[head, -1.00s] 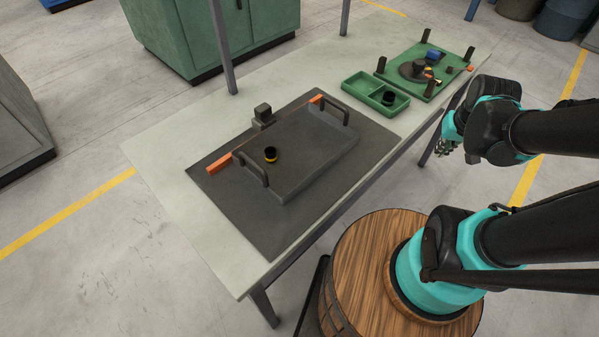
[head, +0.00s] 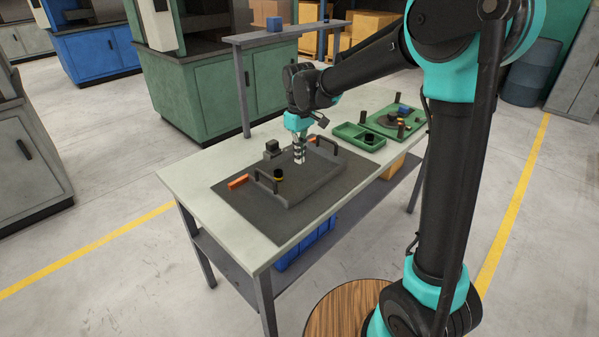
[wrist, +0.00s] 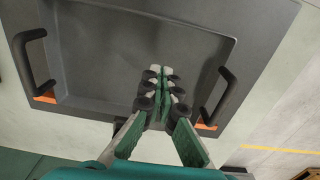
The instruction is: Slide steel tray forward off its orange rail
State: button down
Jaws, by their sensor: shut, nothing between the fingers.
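The dark grey steel tray (head: 318,184) lies on a dark mat with a black handle at each end. The orange rail (head: 238,181) shows beyond the tray's left back corner, and orange parts show below both handles in the wrist view (wrist: 46,97). My gripper (head: 299,161) points down over the tray's back middle, between the handles. It is shut and empty, and it covers part of the tray in the wrist view (wrist: 160,72). I cannot tell whether the fingertips touch the tray.
A dark block (head: 272,146) stands just behind the tray. A green two-part bin (head: 360,136) and a green board with posts (head: 382,125) are to the right. The pale table (head: 200,176) has bare room at left. A shelf frame (head: 245,90) rises behind it.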

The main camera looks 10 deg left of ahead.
aim_at(325, 201)
notch_tip(325, 201, down, 9)
jog(key=shift+f, duration=0.1)
jog(key=shift+s+d+r, duration=0.2)
jog(key=shift+s+d, duration=0.5)
jog(key=shift+d, duration=0.3)
jog(key=shift+s+d, duration=0.5)
jog(key=shift+d, duration=0.15)
jog(key=s+d, duration=0.1)
jog(key=d, duration=0.1)
jog(key=s+d, duration=0.3)
jog(key=shift+s+d, duration=0.25)
jog(key=shift+d, duration=0.15)
